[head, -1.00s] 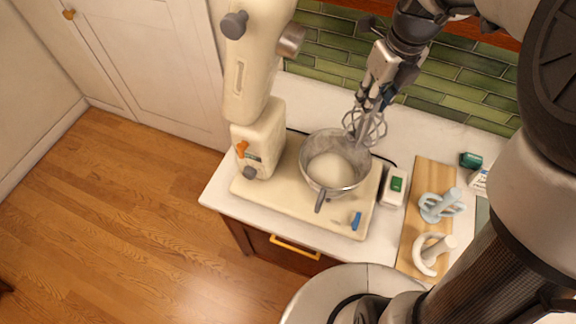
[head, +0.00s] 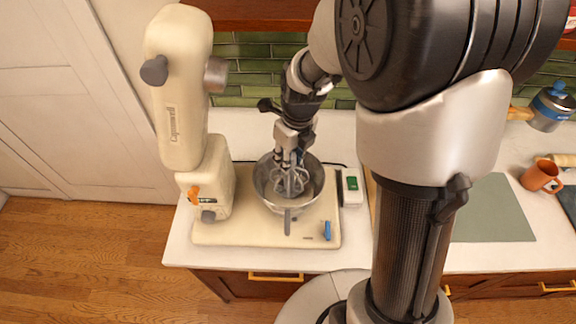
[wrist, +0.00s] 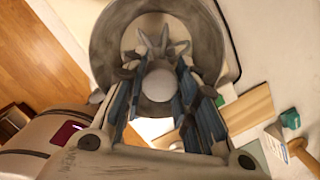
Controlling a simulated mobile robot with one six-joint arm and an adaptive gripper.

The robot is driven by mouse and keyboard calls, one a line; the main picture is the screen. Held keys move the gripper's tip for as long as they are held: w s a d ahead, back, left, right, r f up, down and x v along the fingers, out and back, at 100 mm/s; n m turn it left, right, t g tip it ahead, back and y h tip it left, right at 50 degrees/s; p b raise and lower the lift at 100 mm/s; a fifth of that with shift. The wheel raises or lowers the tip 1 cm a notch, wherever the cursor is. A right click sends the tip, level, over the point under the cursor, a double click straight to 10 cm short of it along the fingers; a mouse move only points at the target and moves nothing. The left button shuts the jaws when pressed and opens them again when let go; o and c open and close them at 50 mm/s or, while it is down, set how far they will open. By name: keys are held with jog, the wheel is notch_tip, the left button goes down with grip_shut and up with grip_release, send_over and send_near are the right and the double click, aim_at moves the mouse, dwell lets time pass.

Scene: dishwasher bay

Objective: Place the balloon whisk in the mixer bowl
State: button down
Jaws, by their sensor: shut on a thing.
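The balloon whisk (head: 291,184) has grey wire loops and hangs wires down from my gripper (head: 291,155). My gripper is shut on its handle, which is mostly hidden between the fingers in the head view. The metal mixer bowl (head: 263,190) sits on the cream mixer's base, below my gripper. The wire loops show within the bowl's outline; how deep they are is hard to tell. In the wrist view the whisk's pale round handle end (wrist: 158,84) is between the blue-padded fingers of my gripper (wrist: 160,95), with the bowl (wrist: 112,40) beyond.
The cream stand mixer (head: 180,95) has its head tilted up, left of the bowl. A white box with a green patch (head: 352,186) lies right of the base. An orange mug (head: 541,177) and a grey-green mat (head: 495,210) are farther right. My arm hides the middle counter.

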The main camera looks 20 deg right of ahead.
jog(key=shift+f+b, duration=0.45)
jog(key=shift+f, duration=1.85)
jog(key=shift+f, duration=0.1)
jog(key=c, duration=1.3)
grip_release()
